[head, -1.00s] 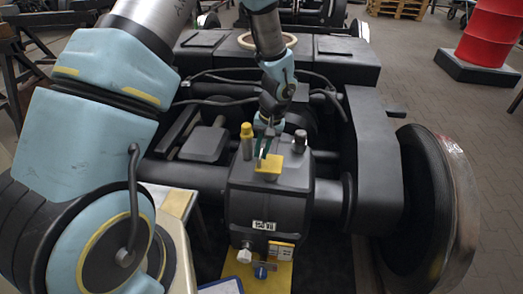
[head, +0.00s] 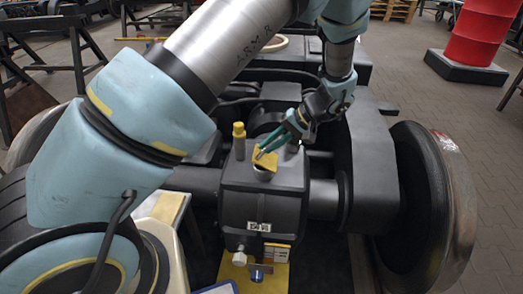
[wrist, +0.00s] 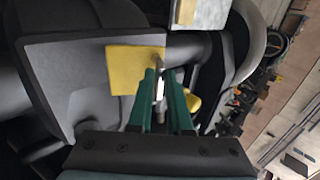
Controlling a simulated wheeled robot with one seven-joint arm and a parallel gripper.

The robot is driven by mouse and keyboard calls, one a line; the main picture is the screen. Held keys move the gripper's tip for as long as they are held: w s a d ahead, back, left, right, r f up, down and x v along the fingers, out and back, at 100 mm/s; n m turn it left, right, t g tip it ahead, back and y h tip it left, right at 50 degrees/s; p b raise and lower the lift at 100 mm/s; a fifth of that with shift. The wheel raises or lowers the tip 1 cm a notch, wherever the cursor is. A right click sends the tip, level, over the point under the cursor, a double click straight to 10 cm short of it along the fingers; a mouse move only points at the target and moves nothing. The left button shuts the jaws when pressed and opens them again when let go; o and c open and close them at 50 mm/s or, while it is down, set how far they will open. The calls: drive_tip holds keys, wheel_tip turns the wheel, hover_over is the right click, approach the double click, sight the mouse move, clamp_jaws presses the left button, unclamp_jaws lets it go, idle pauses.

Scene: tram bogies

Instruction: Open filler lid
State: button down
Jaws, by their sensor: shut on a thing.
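The yellow filler lid (head: 265,158) is tilted up on top of the dark gearbox housing (head: 262,208). A round filler neck (head: 262,174) shows below its front edge. My gripper (head: 263,152) reaches in from the upper right, its green fingers at the lid. In the wrist view the yellow lid (wrist: 134,70) lies left of the fingertips. There my gripper (wrist: 161,82) is shut on a thin grey tab at the lid's edge. The lid's hinge is hidden.
A yellow-topped plug (head: 239,135) stands left of the lid on the housing. A large wheel (head: 425,195) is at the right. A small table with a yellow edge (head: 165,208) stands at the left. A red drum (head: 483,35) is at the far right.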

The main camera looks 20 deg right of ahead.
drive_tip(key=s+d+y, duration=0.1)
drive_tip(key=d+t+y+b, duration=0.1)
drive_tip(key=d, duration=0.1)
drive_tip(key=s+d+t+y+b, duration=0.1)
drive_tip(key=y, duration=0.1)
drive_tip(key=shift+s+d+f, duration=0.25)
drive_tip(key=shift+s+d, duration=0.05)
drive_tip(key=shift+d, duration=0.05)
drive_tip(key=shift+s+f, duration=0.1)
idle(0.4)
drive_tip(key=c, duration=0.8)
unclamp_jaws()
drive_tip(key=shift+c, duration=0.2)
drive_tip(key=shift+d, duration=0.1)
drive_tip(key=s+b+v, duration=0.1)
drive_tip(key=v, duration=0.9)
drive_tip(key=shift+s, duration=0.25)
